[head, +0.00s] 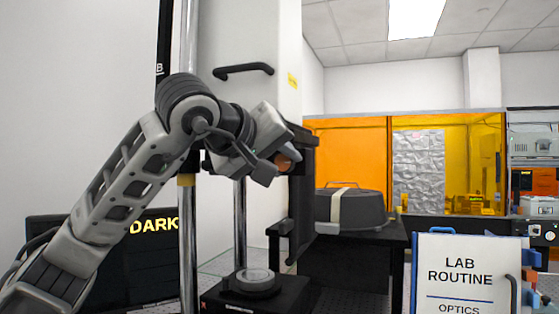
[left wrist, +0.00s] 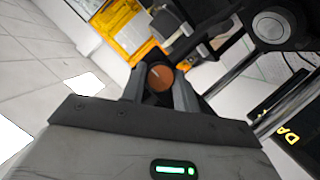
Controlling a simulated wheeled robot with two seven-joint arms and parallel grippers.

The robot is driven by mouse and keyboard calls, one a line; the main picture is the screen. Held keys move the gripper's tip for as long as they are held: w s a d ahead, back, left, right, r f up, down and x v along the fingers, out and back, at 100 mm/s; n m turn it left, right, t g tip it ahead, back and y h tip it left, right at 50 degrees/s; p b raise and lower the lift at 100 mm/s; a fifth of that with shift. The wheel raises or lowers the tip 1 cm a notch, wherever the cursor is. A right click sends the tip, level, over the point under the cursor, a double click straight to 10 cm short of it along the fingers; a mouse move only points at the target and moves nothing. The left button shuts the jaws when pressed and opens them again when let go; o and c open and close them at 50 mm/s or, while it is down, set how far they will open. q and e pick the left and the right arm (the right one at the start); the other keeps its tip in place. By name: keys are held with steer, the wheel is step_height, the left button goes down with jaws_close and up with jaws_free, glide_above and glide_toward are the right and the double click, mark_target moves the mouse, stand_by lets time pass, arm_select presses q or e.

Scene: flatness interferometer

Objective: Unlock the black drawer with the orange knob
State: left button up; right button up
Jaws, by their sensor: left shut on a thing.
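The orange knob (left wrist: 160,77) is round with a pale line on its face. It sits between the two fingers of my left gripper (left wrist: 158,90) in the left wrist view. In the head view only a sliver of the knob (head: 291,154) shows beside the black upright part (head: 302,185) of the instrument. My left gripper (head: 280,156) is shut on the knob there, its wrist covering most of it. I cannot make out the drawer as a separate part. My right gripper is not in view.
A round silver-topped stage (head: 255,278) stands on a black base below my left arm. Chrome posts (head: 188,240) rise close to the arm. A dark round case (head: 350,209) rests on a black table to the right. A white "LAB ROUTINE" sign (head: 466,262) stands front right.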

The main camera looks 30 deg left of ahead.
arm_select(q)
steer(key=shift+f, duration=0.1)
steer(key=o, duration=1)
steer(key=shift+c, duration=0.2)
steer(key=shift+s, duration=0.1)
steer(key=shift+s+r, duration=0.2)
steer(key=shift+s, duration=0.05)
steer(key=b+v, duration=0.1)
steer(key=v, duration=1.4)
steer(key=shift+b, duration=0.35)
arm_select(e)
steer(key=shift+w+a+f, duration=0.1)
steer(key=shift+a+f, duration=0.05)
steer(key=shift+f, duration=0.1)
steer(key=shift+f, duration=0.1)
